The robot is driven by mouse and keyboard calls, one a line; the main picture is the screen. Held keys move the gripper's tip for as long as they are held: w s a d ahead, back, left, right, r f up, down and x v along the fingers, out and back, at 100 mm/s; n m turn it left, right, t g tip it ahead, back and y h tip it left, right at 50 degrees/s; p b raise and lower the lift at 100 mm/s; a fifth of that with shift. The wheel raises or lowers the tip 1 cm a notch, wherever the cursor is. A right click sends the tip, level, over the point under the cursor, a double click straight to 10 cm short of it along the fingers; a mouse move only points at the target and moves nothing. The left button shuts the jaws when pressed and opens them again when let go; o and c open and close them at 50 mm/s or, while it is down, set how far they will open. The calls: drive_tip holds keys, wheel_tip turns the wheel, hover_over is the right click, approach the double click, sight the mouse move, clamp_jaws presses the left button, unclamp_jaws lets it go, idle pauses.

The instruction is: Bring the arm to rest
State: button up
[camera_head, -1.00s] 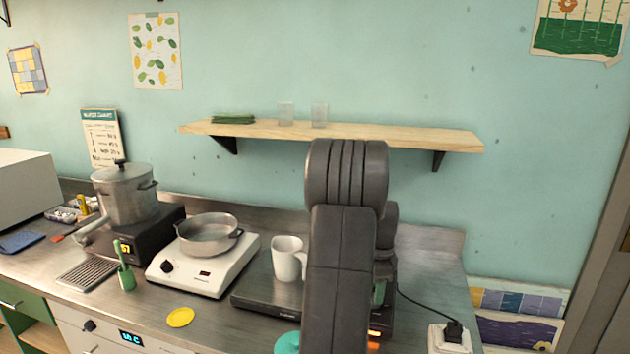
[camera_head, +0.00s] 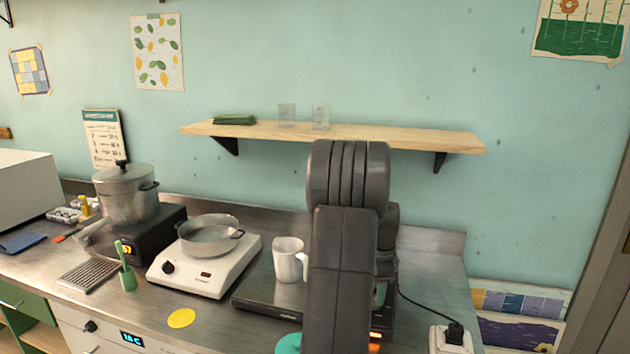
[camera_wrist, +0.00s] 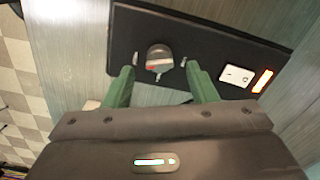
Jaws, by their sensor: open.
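My arm (camera_head: 345,250) stands upright in front of the counter in the head view, its lower part running out of the bottom of the picture. My gripper (camera_wrist: 160,76) shows in the wrist view with two green fingers spread apart and nothing between them. It is over the near edge of a black flat device (camera_wrist: 205,50). In the head view the gripper is mostly hidden behind my arm.
A pan (camera_head: 209,236) sits on a white hotplate, and a lidded pot (camera_head: 125,192) farther left. A wooden shelf (camera_head: 400,135) with two glasses is behind. A socket box (camera_head: 451,338) is at right.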

wheel_tip(320, 180, up, 11)
wheel_tip(320, 180, down, 14)
drive_tip(key=shift+r, duration=0.25)
drive_tip(key=shift+f, duration=0.35)
drive_tip(key=n, duration=1)
drive_tip(key=shift+p, duration=0.35)
drive_tip(key=n, duration=0.5)
drive_tip(key=shift+n, duration=0.4)
drive_tip(key=shift+n+p, duration=0.45)
drive_tip(key=shift+n, duration=1.85)
drive_tip(key=shift+r, duration=0.1)
